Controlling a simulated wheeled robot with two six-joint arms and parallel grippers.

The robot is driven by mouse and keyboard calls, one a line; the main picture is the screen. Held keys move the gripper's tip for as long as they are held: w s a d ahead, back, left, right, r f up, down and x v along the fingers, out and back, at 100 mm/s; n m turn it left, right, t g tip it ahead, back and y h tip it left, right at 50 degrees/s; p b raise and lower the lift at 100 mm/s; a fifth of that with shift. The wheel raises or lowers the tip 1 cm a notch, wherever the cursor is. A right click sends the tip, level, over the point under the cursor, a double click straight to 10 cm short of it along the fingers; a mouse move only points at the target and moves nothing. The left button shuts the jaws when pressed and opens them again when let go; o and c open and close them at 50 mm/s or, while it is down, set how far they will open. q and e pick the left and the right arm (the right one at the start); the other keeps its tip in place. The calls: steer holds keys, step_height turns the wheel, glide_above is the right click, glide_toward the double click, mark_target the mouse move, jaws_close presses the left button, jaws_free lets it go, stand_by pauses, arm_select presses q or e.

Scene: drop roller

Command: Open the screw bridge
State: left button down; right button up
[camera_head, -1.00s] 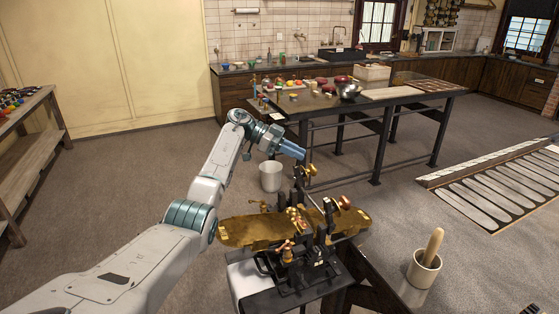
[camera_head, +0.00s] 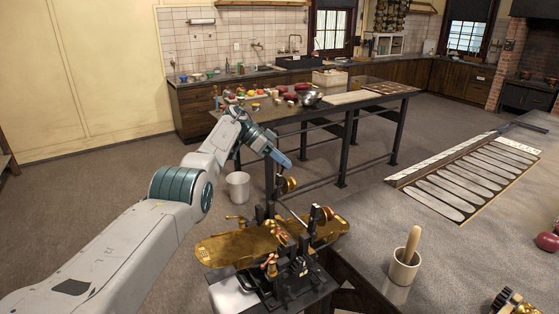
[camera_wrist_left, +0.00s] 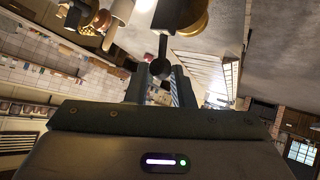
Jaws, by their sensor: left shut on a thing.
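The drop roller machine stands on a small stand, with long brass plates (camera_head: 240,246) across a black frame (camera_head: 290,283). Two upright black parts rise from it, with round brass knobs (camera_head: 287,185) at their upper ends. I cannot tell which part is the screw bridge. My left gripper (camera_head: 287,164) reaches down from the left, just above the upper knob. In the left wrist view, its fingers (camera_wrist_left: 160,88) are closed around the dark ball end (camera_wrist_left: 161,67) of a thin rod. The grip itself is too small to see in the head view. My right gripper is out of view.
A grey worktop (camera_head: 440,240) to the right bears a mortar with a wooden pestle (camera_head: 405,263) and a brass roller piece (camera_head: 510,303). A white bucket (camera_head: 238,186) stands on the floor behind the machine. A laden table (camera_head: 345,97) is farther back.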

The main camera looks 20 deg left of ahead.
arm_select(q)
steer(key=shift+f, duration=0.25)
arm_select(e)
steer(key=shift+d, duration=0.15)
arm_select(q)
steer(key=c, duration=1.3)
jaws_free()
steer(key=shift+a, duration=0.15)
steer(key=shift+o, duration=0.2)
steer(key=shift+a, duration=0.1)
steer(key=shift+r, duration=0.15)
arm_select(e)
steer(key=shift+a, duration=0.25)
